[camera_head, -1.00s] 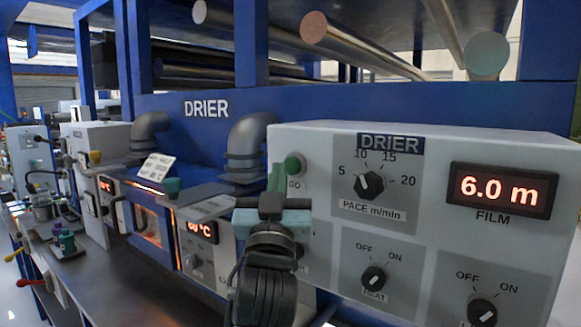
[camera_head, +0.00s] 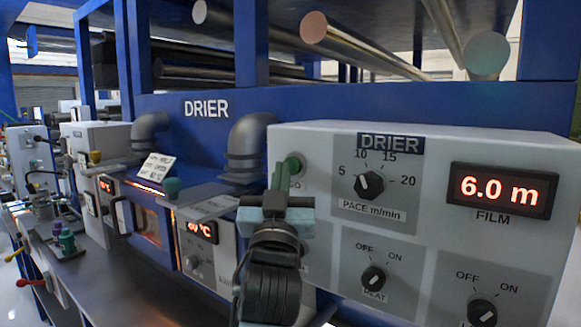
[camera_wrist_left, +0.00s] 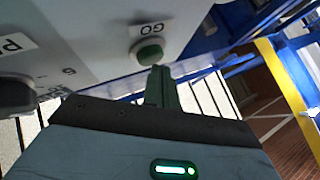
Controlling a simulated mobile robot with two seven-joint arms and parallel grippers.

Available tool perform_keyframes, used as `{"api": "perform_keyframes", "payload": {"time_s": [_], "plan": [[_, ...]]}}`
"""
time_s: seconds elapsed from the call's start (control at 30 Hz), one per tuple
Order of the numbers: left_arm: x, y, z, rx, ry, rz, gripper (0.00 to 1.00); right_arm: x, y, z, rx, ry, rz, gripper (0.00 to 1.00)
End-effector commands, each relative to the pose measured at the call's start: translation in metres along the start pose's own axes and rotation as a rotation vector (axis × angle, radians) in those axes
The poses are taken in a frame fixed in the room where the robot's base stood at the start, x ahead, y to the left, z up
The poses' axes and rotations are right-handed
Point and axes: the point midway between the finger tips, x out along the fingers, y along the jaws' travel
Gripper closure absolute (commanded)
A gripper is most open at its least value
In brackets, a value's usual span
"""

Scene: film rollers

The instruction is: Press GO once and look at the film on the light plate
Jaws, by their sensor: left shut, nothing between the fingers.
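The green GO button (camera_head: 292,165) is on the upper left of the grey drier panel (camera_head: 430,150). It also shows in the left wrist view (camera_wrist_left: 150,53), below its GO label (camera_wrist_left: 151,29). My left gripper (camera_head: 277,178) is shut and empty, with its green fingertips at the button's lower left edge in the head view. In the left wrist view the fingertips (camera_wrist_left: 161,70) are right by the button; I cannot tell whether they touch it. The film display (camera_head: 502,190) reads 6.0 m. I cannot make out a light plate. My right gripper is out of view.
The pace knob (camera_head: 369,185) is right of GO, pointing between 5 and 10. The heat knob (camera_head: 373,279) and another OFF/ON knob (camera_head: 482,312) are below. An oven-like box (camera_head: 150,225) with a glowing window stands left, by a dark bench.

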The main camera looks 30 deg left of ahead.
Motion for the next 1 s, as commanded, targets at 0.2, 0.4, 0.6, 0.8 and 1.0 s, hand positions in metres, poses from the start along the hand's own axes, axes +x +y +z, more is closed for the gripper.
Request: {"api": "perform_keyframes", "payload": {"time_s": [0.2,0.4,0.6,0.8,1.0], "plan": [[0.0005,0.0005,0.0005,0.0,0.0,0.0,1.0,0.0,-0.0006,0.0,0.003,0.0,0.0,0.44],[0.0019,0.0015,0.0016,0.0,-0.001,0.0,1.0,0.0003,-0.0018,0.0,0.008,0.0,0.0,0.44],[0.0033,0.0025,0.0025,-0.001,0.0,0.0,1.0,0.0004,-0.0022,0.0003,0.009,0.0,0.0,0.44],[0.0047,0.0036,0.0035,-0.001,0.0,0.0,1.0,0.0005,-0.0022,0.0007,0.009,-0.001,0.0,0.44],[0.0061,0.0049,0.0048,0.0,0.0,0.0,1.0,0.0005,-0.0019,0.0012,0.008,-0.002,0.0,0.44]]}}
